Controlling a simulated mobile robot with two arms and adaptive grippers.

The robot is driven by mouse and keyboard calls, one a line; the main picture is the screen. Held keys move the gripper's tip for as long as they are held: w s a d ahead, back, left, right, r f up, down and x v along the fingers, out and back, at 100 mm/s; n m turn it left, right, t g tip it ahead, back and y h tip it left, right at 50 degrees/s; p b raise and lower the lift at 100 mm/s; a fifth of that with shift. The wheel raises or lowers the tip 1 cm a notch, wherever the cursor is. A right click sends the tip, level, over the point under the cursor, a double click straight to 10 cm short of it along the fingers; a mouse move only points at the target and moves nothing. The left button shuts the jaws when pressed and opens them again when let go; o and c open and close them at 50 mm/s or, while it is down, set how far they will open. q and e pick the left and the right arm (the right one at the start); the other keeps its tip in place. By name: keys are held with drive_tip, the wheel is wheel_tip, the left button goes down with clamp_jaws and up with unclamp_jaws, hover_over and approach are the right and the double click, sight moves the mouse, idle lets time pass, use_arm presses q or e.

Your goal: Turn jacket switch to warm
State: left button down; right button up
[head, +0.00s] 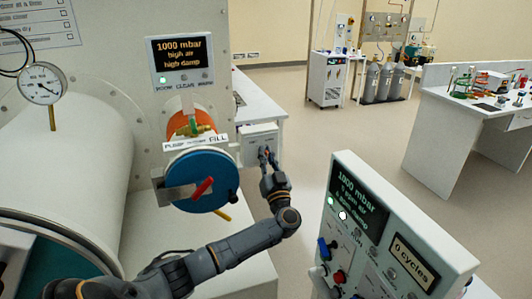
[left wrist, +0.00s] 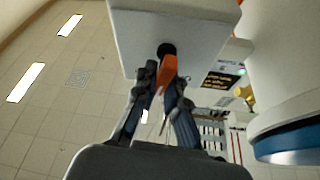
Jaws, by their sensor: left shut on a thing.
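A pale switch box (head: 258,137) is fixed beside the blue-rimmed round port, at the right of the large grey panel. My left gripper (head: 267,158) reaches up to the front of this box, with a small bit of red between its fingertips. In the left wrist view the box (left wrist: 165,35) fills the top, and an orange switch lever (left wrist: 168,70) stands out from a dark round pivot. The gripper's two fingers (left wrist: 163,88) are closed on either side of the lever. The switch's position markings cannot be read. My right gripper is not in view.
A blue round port door (head: 202,180) with a red handle stands just left of the box. A control panel (head: 375,225) with a display and knobs stands at the lower right. A pressure gauge (head: 43,84) is at the left. Open floor lies to the right.

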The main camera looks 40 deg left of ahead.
use_arm(q)
drive_tip(key=shift+r+n+p, duration=0.4)
drive_tip(key=shift+r+p, duration=0.15)
drive_tip(key=shift+f+n+g+p, duration=0.2)
drive_tip(key=shift+n+g+p, duration=0.1)
drive_tip(key=shift+p, duration=0.05)
drive_tip(key=shift+f+n+y, duration=0.25)
drive_tip(key=shift+n+y, duration=0.05)
drive_tip(key=shift+n, duration=0.1)
drive_tip(key=shift+f+n+g+b, duration=0.1)
drive_tip(key=shift+n+g+b, duration=0.25)
drive_tip(key=shift+n, duration=0.15)
drive_tip(key=shift+s+a+y, duration=0.1)
drive_tip(key=shift+y, duration=0.2)
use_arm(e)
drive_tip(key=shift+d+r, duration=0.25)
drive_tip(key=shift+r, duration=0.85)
use_arm(q)
drive_tip(key=c, duration=1.4)
unclamp_jaws()
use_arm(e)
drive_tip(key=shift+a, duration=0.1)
